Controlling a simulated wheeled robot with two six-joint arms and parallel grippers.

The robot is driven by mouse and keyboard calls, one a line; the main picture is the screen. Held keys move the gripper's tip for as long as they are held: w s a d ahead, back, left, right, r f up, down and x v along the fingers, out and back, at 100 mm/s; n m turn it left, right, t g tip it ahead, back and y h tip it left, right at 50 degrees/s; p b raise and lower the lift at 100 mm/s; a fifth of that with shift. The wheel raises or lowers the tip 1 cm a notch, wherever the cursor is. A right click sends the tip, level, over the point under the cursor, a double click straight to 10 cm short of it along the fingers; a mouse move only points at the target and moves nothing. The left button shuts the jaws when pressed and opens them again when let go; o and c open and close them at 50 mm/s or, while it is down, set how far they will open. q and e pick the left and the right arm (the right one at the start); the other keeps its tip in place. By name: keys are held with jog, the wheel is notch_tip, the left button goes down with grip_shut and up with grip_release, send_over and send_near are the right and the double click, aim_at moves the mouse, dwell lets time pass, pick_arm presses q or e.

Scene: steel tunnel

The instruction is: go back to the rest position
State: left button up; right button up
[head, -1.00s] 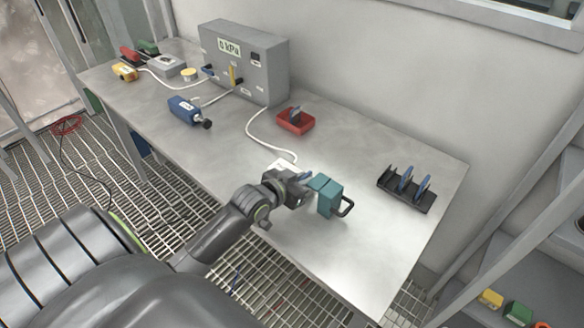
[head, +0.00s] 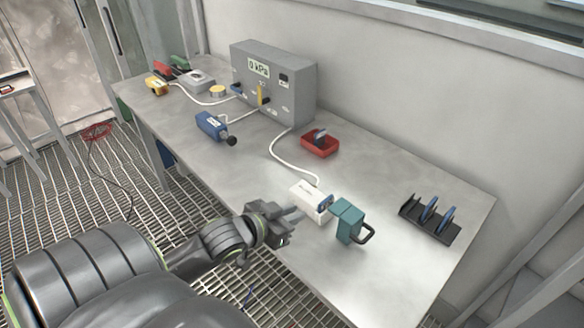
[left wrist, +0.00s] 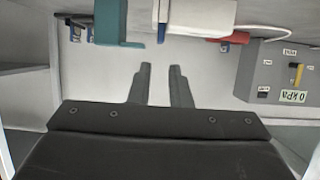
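My left gripper (head: 294,226) is over the near edge of the steel table (head: 400,276), to the left of a white block (head: 308,204) with a blue end. It looks empty. In the left wrist view its two fingers (left wrist: 161,78) stand apart with nothing between them. A teal block (head: 348,221) with a black handle stands just right of the white block. Both show at the top of the left wrist view, the white block (left wrist: 200,14) and the teal block (left wrist: 121,22), apart from the fingers. My right gripper is not in view.
A grey "0 kPa" box (head: 290,98) stands at the back, with a white hose running to the white block. A red tray (head: 320,148), a blue device (head: 209,125) and a black rack (head: 430,222) also stand on the table. The table's right front is clear.

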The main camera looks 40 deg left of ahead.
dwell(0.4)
pick_arm(q)
jog(key=s+d+f+n+g+y, duration=0.1)
jog(key=s+d+f+g, duration=0.1)
jog(key=s+f+g, duration=0.55)
jog(key=s+d+f+g+y, duration=0.15)
jog(key=s+f, duration=0.25)
jog(key=s, duration=0.7)
notch_tip(320, 180, down, 25)
jog(key=s+a+g, duration=0.1)
jog(key=a+g, duration=0.1)
jog(key=s+d+f+g, duration=0.1)
jog(key=s+f, duration=1.3)
jog(key=shift+s+d+f, duration=0.25)
jog(key=shift+s+d, duration=0.05)
jog(key=shift+d, duration=0.05)
